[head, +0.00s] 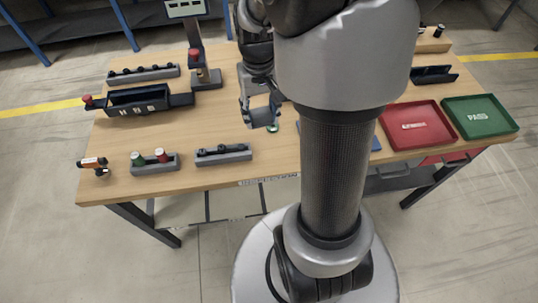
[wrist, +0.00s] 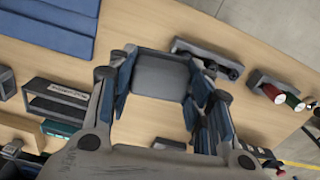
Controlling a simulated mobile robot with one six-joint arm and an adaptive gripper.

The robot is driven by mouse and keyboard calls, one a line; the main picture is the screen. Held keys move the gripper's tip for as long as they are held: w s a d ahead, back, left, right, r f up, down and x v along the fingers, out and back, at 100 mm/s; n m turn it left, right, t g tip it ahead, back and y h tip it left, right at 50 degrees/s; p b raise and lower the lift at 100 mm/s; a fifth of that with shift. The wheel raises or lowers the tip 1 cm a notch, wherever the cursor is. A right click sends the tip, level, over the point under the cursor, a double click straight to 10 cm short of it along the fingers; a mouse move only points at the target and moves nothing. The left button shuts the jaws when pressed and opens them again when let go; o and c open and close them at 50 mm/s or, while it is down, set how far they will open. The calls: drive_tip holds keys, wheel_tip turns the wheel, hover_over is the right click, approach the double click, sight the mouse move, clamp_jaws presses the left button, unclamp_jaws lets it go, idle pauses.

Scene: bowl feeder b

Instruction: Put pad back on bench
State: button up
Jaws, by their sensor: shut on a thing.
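The pad appears to be above the bench top; the exact gap is hard to judge. My arm hides part of the bench to the right.
Small holders with parts (head: 223,153) and with red and green caps (head: 154,162) stand front left. A dark bin (head: 138,100) is behind them. A red tray (head: 417,125) and green tray (head: 480,116) are at right. Bare bench lies left of my gripper.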

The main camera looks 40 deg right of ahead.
drive_tip(key=r+m, duration=0.1)
drive_tip(key=m, duration=0.1)
hover_over(279, 157)
wheel_tip(279, 157, down, 14)
drive_tip(key=b, duration=0.4)
drive_tip(key=shift+w+r+b, duration=0.1)
drive_tip(key=shift+b, duration=0.3)
drive_tip(key=shift+f+b, duration=0.85)
drive_tip(key=shift+f, duration=1.75)
drive_tip(key=shift+f, duration=0.1)
drive_tip(key=o, duration=1.1)
drive_tip(key=shift+c, duration=0.2)
